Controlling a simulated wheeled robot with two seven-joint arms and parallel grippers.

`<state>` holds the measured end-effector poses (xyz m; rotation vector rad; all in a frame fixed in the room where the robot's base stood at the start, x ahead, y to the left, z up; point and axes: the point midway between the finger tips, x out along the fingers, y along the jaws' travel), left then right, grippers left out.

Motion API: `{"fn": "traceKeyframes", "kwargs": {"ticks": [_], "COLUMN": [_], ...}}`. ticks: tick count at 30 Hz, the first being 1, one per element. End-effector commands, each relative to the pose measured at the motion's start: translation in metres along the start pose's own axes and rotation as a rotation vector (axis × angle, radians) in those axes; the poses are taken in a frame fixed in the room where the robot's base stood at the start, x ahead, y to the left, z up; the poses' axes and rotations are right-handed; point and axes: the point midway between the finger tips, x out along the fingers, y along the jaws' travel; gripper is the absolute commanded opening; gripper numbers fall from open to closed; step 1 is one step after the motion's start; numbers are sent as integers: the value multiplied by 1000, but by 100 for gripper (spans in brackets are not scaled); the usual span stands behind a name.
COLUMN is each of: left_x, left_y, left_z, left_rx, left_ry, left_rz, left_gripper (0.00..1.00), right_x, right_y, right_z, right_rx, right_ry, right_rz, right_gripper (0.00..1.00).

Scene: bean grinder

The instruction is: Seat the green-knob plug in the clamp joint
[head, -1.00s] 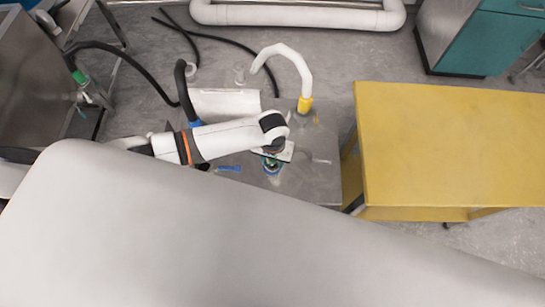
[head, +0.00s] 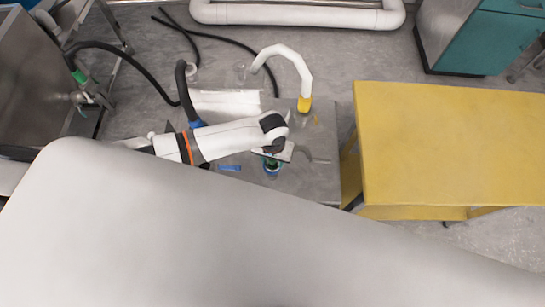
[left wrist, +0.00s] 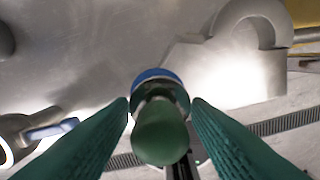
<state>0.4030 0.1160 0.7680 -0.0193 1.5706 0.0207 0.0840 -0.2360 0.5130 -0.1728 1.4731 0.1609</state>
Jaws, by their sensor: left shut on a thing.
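My left gripper (head: 272,160) is over the right part of the grey bench, its fingers mostly hidden by the wrist in the head view. In the left wrist view its two green fingers (left wrist: 160,112) stand on either side of the green knob (left wrist: 160,137), shut on the plug. Straight beyond the knob is a blue ring (left wrist: 158,74), with a dull metal part inside it. The blue ring also shows in the head view (head: 271,173) just below the gripper. I cannot tell whether the ring belongs to the clamp joint, or how deep the plug sits. My right gripper is out of view.
A blue-handled part (left wrist: 52,130) lies left of the gripper; its blue handle shows in the head view (head: 230,168). A white hose with a yellow collar (head: 305,104) rises behind. A yellow table (head: 450,150) stands to the right. Bare bench (head: 318,182) lies right of the gripper.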

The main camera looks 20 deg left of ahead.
Motion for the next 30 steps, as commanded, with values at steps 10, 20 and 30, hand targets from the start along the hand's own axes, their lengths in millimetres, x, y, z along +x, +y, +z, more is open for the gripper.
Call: {"fn": "traceKeyframes", "kwargs": {"ticks": [10,20,30], "left_x": [8,15,15], "left_y": [0,0,0], "left_z": [0,0,0], "left_rx": [0,1,0], "left_ry": [-1,-2,-1], "left_rz": [-1,0,0], "left_gripper": [17,47,69], "right_x": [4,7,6], "right_y": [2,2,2], "right_z": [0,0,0], "right_rx": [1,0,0], "right_ry": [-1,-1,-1], "right_rz": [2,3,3], "right_gripper": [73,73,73]}}
